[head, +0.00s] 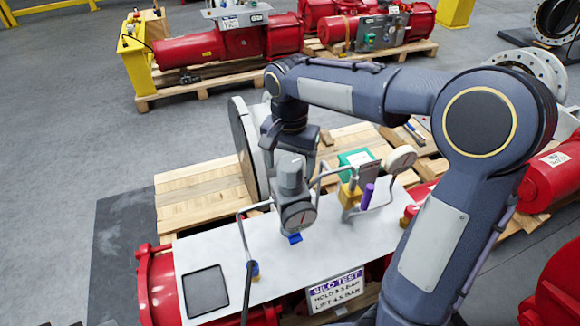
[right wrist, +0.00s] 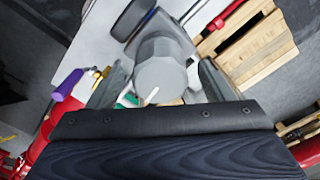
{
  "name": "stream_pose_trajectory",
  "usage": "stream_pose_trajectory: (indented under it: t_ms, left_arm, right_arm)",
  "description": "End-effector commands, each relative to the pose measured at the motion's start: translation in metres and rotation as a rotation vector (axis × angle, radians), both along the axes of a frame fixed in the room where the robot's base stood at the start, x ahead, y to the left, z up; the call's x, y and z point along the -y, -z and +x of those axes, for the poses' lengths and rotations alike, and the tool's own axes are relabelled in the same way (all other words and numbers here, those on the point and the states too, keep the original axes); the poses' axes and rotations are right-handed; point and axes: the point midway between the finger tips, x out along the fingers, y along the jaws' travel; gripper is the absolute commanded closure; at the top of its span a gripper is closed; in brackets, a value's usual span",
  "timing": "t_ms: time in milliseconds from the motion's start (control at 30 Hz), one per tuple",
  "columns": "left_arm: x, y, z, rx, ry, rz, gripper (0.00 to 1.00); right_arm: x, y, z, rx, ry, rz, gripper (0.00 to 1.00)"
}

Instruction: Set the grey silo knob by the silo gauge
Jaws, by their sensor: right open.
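The grey silo knob (head: 291,178) is a short cylinder standing on the silo gauge fitting above the white panel (head: 235,262). In the right wrist view the knob (right wrist: 160,78) shows a white mark on its end face. The round silo gauge (head: 299,215) sits just below the knob, with a reddish needle; its reading is too small to tell. My right gripper (head: 290,153) points down over the knob. It is open, with its fingers (right wrist: 163,82) on either side of the knob; contact cannot be told. My left gripper is out of view.
A purple-handled yellow valve (head: 350,193) and a second round dial (head: 401,159) stand right of the gauge. Bent pipes rise beside it. A black pad (head: 205,290) lies left. Red actuators on pallets stand behind.

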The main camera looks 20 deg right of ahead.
Motion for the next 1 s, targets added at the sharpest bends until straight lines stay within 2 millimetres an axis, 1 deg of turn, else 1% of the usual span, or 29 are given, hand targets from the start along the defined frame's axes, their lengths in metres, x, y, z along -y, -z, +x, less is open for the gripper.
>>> stream_pose_trajectory:
  t_ms: [33,200,300,400,900,1000]
  left_arm:
    - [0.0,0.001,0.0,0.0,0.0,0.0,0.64]
    - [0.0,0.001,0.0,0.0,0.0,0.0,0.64]
    - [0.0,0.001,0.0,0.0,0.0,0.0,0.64]
    - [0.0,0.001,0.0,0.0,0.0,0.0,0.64]
    - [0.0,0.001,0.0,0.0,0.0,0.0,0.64]
    - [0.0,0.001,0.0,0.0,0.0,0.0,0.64]
  right_arm:
    - [0.0,-0.01,0.001,0.006,0.0,0.001,0.25]
    - [-0.001,-0.039,0.0,0.005,-0.001,0.002,0.25]
    - [0.0,-0.052,0.001,0.004,-0.001,0.001,0.25]
    - [0.0,-0.059,0.0,0.004,-0.001,0.001,0.25]
    - [0.0,-0.061,0.0,0.002,-0.001,0.001,0.25]
    - [0.004,-0.062,-0.007,0.012,-0.017,0.015,0.25]
